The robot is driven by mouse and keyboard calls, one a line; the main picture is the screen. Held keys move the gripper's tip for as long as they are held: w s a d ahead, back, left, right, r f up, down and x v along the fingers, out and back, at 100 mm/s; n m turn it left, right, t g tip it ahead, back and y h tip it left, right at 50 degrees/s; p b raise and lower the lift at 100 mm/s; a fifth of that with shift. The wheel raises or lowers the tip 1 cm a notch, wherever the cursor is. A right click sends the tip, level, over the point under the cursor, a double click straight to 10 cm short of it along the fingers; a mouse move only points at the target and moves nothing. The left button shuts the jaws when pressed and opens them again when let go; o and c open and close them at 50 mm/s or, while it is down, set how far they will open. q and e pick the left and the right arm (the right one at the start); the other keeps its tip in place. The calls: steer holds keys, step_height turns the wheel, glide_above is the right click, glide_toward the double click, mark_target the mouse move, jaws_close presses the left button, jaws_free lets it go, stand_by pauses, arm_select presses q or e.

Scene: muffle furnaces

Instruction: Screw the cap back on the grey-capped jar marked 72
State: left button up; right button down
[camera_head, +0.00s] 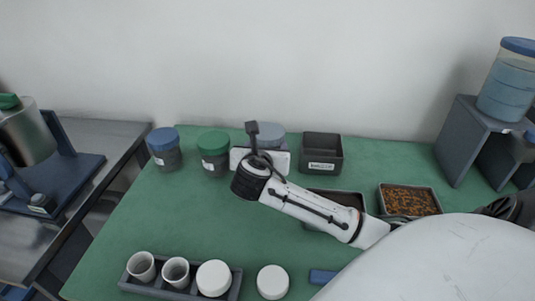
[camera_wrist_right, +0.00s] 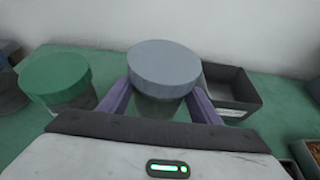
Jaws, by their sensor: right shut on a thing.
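The grey-capped jar (camera_wrist_right: 163,99) stands upright on the green table at the back, with its grey cap (camera_wrist_right: 164,66) on top. In the head view the grey cap (camera_head: 270,136) shows behind my right gripper, which hides most of the jar. My right gripper (camera_wrist_right: 160,103) is shut on the jar, its purple fingers on either side just below the cap level. I cannot tell whether the cap is fully seated, and the number on the jar is not readable. My left gripper is not in view.
A green-capped jar (camera_head: 213,149) stands close left, with a blue-capped jar (camera_head: 164,147) beyond it. A dark labelled bin (camera_head: 321,153) is close right. A tray of brown granules (camera_head: 408,200) lies farther right. A rack (camera_head: 181,283) with white crucibles and a loose white lid (camera_head: 272,281) are in front.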

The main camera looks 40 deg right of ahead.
steer(key=shift+r, duration=0.1)
steer(key=shift+f+b, duration=0.35)
steer(key=shift+f, duration=1.6)
steer(key=c, duration=0.6)
jaws_free()
steer(key=shift+f, duration=0.1)
steer(key=shift+s+a+r, duration=0.15)
steer(key=shift+r, duration=0.1)
steer(key=p+v, duration=0.1)
steer(key=v, duration=1)
steer(key=shift+s+a+r, duration=0.15)
steer(key=shift+s, duration=0.05)
